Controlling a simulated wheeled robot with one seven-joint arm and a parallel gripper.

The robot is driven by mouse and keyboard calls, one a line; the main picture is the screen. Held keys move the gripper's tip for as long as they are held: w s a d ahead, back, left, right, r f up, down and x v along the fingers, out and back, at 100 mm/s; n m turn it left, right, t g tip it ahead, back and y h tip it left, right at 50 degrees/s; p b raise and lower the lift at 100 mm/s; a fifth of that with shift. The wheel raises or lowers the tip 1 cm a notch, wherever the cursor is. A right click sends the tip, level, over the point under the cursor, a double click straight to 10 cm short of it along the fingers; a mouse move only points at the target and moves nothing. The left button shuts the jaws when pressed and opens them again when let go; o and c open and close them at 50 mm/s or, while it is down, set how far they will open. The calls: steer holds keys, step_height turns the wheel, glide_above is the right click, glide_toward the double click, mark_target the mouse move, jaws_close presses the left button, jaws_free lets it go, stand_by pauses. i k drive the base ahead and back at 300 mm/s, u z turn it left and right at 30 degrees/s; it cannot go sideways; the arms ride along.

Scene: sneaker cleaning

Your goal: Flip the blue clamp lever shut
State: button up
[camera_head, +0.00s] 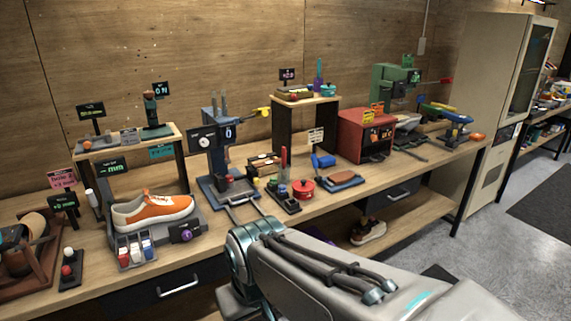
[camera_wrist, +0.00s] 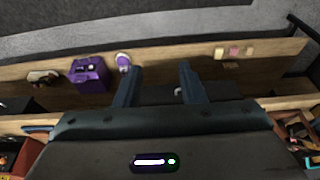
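I cannot tell for sure which part is the blue clamp lever. A small blue piece (camera_head: 322,160) stands raised at the bench's middle, beside a brown pad (camera_head: 345,180). A blue tool with an orange knob (camera_head: 477,136) sits at the right end of the bench. Whether any lever is open or shut is too small to tell. My gripper (camera_wrist: 158,78) shows in the wrist view with its two dark fingers apart and nothing between them. It faces the lower shelf (camera_wrist: 200,56), away from these blue parts. In the head view the fingers are hidden.
An orange sneaker (camera_head: 152,212) rests on a dark stand at the left. A blue press (camera_head: 215,150), a red pot (camera_head: 303,188), a raised shelf (camera_head: 306,101) and a red box (camera_head: 366,135) crowd the bench (camera_head: 300,215). A purple box (camera_wrist: 89,74) is on the lower shelf.

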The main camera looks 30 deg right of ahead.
mark_target(318, 180)
steer(key=k, duration=0.55)
steer(key=z, duration=0.45)
steer(key=i, duration=1.45)
steer(key=u, duration=0.3)
